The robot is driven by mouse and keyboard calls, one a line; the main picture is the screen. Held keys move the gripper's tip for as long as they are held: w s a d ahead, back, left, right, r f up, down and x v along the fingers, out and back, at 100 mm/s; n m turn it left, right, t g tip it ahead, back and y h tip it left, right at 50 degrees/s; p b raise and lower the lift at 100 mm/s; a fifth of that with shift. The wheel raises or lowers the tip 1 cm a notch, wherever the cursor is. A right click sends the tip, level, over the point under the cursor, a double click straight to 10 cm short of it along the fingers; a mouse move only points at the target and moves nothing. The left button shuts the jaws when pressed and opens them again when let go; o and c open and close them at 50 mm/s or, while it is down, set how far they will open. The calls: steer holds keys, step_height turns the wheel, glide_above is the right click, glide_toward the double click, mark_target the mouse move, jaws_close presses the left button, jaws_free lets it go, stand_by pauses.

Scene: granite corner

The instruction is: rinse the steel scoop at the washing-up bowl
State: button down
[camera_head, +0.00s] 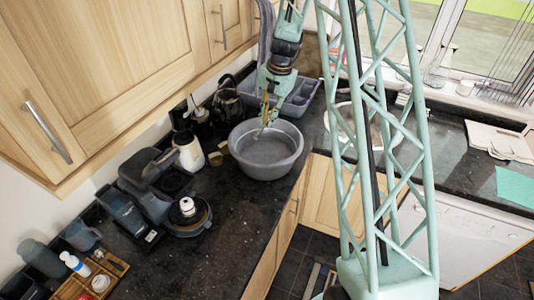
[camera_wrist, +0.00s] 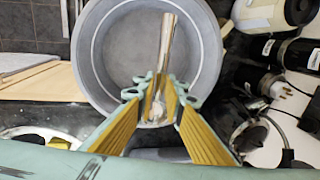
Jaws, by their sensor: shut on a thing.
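The grey round washing-up bowl (camera_head: 266,168) stands on the dark counter near its front edge. In the wrist view its rim and inside (camera_wrist: 120,45) fill the upper middle. My gripper (camera_head: 266,122) points down over the back part of the bowl. In the wrist view my gripper (camera_wrist: 160,88) is shut on the steel scoop (camera_wrist: 167,45), a shiny metal piece reaching up the picture across the bowl. The scoop's lower part is partly hidden between the fingers. I cannot tell whether the scoop touches the bowl.
A cream canister (camera_head: 189,151) and small cups stand left of the bowl. A dark kettle (camera_head: 228,100) and a grey-purple rack (camera_head: 300,96) are behind it. A black appliance (camera_head: 150,175) stands further left. Wooden wall cupboards (camera_head: 100,60) overhang the counter. Bare counter lies front left of the bowl.

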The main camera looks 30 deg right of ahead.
steer(key=shift+r+p, duration=0.35)
steer(key=shift+r, duration=0.8)
steer(key=shift+s+a+f, duration=0.1)
